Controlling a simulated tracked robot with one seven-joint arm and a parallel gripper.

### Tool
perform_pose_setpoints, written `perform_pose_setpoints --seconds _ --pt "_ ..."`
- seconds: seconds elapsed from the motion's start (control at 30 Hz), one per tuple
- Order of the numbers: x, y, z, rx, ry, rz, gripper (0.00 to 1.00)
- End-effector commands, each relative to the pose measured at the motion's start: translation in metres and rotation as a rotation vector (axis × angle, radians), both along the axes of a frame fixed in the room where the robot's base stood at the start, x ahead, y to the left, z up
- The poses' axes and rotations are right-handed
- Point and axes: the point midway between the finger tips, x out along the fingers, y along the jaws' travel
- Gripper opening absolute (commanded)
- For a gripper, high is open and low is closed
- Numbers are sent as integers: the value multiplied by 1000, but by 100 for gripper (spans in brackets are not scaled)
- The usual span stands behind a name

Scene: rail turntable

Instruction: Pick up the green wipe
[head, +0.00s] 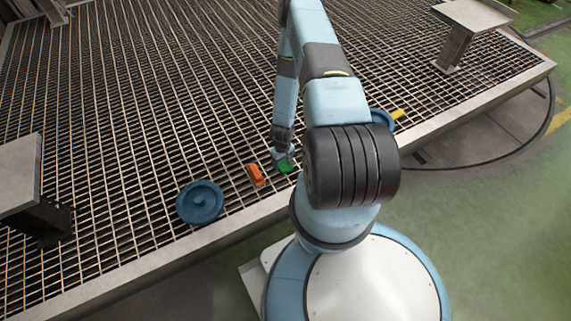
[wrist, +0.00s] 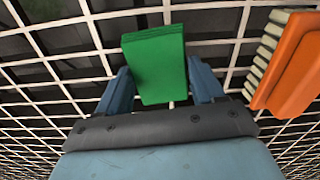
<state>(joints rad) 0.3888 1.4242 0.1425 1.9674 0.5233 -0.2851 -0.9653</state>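The green wipe (wrist: 155,65) is a flat, folded-looking green block. In the wrist view it lies between the two blue fingers of my gripper (wrist: 161,85), over the grating. The fingers flank it closely on both sides. I cannot tell whether they press on it or only stand beside it. In the head view the wipe (head: 286,166) is a small green patch at the lower end of my arm, partly hidden by my gripper (head: 283,157). I cannot tell whether it rests on the grating or is slightly raised.
An orange brush with pale bristles (head: 256,175) lies just left of the wipe; it shows at right in the wrist view (wrist: 290,70). A blue round lid-like object (head: 200,202) lies farther left. Another blue object (head: 381,121) with a yellow part is at right. Grating (head: 130,110) is largely clear.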

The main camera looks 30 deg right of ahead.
Motion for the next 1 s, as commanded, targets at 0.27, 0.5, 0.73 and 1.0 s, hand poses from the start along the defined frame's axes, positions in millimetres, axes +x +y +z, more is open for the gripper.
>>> perform_pose_setpoints --seconds 0.27,0.5,0.73,1.0 --pt "0 0 0 0 0 0 40" --pt "0 0 0 0 0 0 36" --pt "1 0 12 -1 -1 2 36" --pt "-23 1 58 1 2 1 36"
